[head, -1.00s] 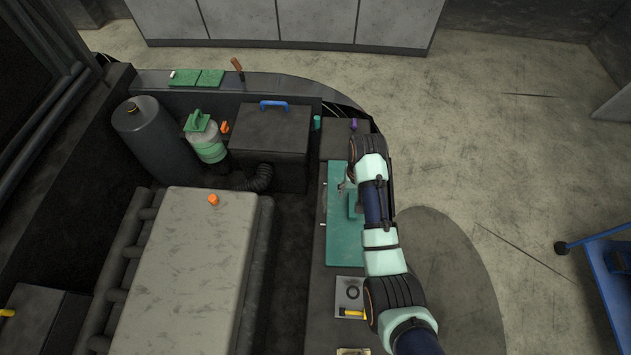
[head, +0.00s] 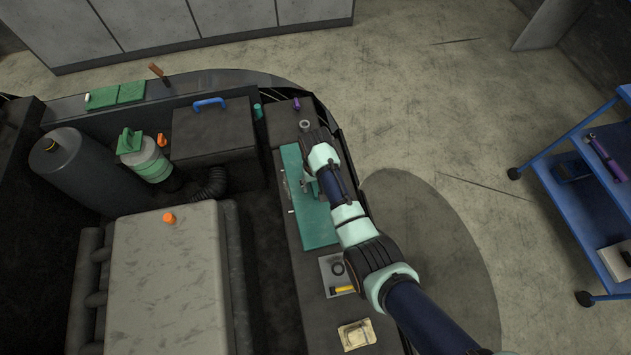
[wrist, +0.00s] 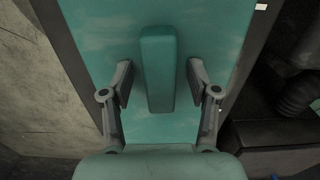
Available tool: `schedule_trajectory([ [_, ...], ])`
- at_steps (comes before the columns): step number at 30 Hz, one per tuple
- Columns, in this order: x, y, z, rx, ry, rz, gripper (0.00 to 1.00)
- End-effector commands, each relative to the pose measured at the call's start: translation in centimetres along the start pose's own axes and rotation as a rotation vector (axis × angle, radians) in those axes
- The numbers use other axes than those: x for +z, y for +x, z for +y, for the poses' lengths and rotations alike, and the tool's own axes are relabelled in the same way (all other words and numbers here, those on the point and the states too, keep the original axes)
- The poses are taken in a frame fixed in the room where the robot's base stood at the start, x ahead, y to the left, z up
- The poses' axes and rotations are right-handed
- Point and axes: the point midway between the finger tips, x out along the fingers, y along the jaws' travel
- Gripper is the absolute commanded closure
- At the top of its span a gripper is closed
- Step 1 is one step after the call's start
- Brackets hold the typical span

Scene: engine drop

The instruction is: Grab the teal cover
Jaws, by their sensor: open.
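The teal cover (head: 318,229) is a long flat panel lying on the dark ledge at the right side of the engine bay. A raised teal bar handle (wrist: 158,70) stands on it in the wrist view. My gripper (wrist: 158,84) is open, with one finger on each side of the handle and a visible gap on both sides. In the head view my gripper (head: 306,186) is over the middle of the cover, and my arm hides part of the cover and the handle.
A grey tray (head: 325,278) with a black ring and a yellow-handled tool is below the cover. A black box (head: 215,135) with a blue handle and a grey engine block (head: 165,280) are to the left. A blue cart (head: 560,180) stands at the right.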

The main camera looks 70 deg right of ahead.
Motion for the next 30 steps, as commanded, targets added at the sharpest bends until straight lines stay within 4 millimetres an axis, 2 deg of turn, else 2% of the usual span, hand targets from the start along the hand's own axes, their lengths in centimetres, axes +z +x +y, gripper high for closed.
schedule_trajectory([
  [2,0.0,-0.1,0.0,0.0,0.0,0.0,0.4],
  [3,0.0,-0.1,0.0,0.0,0.0,0.0,0.43],
  [12,0.0,-0.1,0.0,0.0,0.0,0.0,0.93],
  [14,0.0,-0.1,0.0,0.0,0.0,0.0,1.0],
  [25,-0.1,-0.4,0.0,0.0,0.0,0.002,1.0],
  [30,-0.1,-2.5,0.0,0.0,0.0,0.004,1.0],
])
